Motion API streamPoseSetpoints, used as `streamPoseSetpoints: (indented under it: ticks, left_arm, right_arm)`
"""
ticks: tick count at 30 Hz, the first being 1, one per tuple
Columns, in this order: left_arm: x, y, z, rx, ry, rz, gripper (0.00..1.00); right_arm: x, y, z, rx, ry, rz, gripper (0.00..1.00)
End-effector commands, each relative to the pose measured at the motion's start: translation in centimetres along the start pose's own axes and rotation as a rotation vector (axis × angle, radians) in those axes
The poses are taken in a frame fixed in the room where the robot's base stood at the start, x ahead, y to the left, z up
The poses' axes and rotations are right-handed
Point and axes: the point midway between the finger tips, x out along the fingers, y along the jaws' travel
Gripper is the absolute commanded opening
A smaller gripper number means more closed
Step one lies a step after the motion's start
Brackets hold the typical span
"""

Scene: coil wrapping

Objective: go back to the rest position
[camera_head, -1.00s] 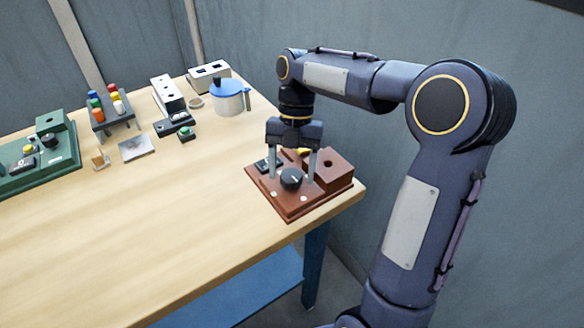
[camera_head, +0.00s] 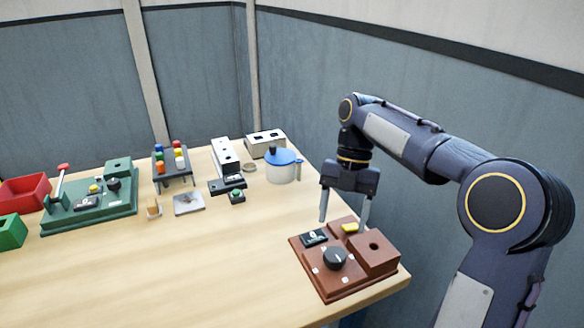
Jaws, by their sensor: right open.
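My right gripper (camera_head: 343,215) is open and empty, its two fingers pointing down above the back part of the brown control box (camera_head: 345,286). The box sits at the table's right corner and carries a black knob (camera_head: 335,258), a small dark display (camera_head: 314,237), a yellow button (camera_head: 350,228) and a raised block with a hole (camera_head: 375,252). The fingertips look clear of the knob; whether one touches the box's rear edge I cannot tell. My left gripper is not in view.
On the wooden table (camera_head: 190,265) stand a green control box (camera_head: 90,212), a rack of coloured pegs (camera_head: 172,168), a white pot with blue lid (camera_head: 283,170), white machines (camera_head: 226,158) and a red bin (camera_head: 24,192). The table's front middle is clear. Grey walls stand behind.

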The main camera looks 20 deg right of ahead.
Motion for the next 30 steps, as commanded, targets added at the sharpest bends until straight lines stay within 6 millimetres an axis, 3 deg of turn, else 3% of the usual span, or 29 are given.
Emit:
streamPoseSetpoints:
  ticks: [5,8,13,17,24,30]
  left_arm:
    - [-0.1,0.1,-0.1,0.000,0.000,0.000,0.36]
    - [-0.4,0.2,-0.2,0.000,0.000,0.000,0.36]
    - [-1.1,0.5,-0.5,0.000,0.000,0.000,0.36]
    - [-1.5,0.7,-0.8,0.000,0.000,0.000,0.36]
    - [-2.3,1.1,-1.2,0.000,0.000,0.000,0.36]
    - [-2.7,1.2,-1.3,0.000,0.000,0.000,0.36]
  right_arm:
    - [-0.2,-0.3,-0.6,0.055,-0.015,0.013,0.64]
    - [-0.3,-1.1,-2.2,0.222,-0.053,0.055,0.64]
    - [0.4,-3.4,-6.5,0.724,-0.109,0.225,0.64]
    - [2.1,-5.0,-9.6,1.149,-0.080,0.399,0.64]
    - [7.0,-7.1,-14.3,1.868,0.175,0.719,0.64]
    - [10.2,-7.6,-16.0,2.221,0.433,0.859,0.64]
